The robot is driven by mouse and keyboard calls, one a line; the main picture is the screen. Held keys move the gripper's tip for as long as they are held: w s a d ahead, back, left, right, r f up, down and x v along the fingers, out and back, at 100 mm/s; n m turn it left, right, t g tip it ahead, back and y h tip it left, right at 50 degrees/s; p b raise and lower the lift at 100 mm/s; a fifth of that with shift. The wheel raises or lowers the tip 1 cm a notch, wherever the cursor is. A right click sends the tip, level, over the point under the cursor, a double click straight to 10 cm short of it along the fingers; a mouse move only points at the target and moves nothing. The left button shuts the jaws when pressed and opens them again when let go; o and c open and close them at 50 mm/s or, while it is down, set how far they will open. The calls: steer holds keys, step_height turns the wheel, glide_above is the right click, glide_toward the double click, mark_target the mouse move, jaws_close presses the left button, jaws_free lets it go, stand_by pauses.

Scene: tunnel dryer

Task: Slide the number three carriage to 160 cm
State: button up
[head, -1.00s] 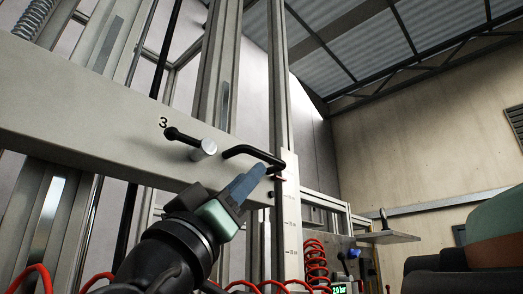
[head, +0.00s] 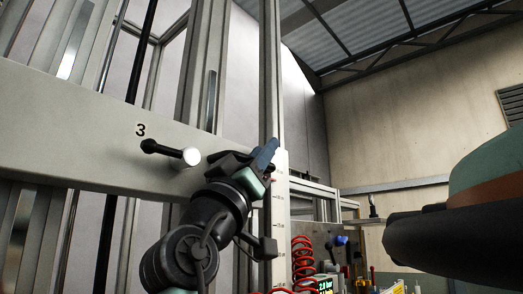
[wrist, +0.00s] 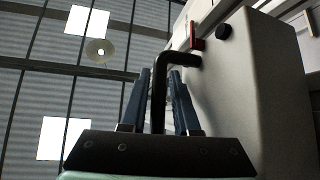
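The number three carriage (head: 70,135) is a pale beam across the left of the head view, marked "3". My gripper (head: 266,155) is at the beam's right end, by the upright scale (head: 282,215). In the wrist view a black bent handle (wrist: 160,95) stands between my two blue fingers (wrist: 160,100). Narrow gaps seem to show on both sides, so the fingers look open around it. A red pointer (wrist: 196,37) shows beside the handle's bend. The scale's figures are too small to read.
A red coiled hose (head: 303,260) and a lit pressure display (head: 325,284) are at lower right. Upright metal posts (head: 270,70) stand behind the beam.

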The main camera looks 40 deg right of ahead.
jaws_close()
stand_by(1.3)
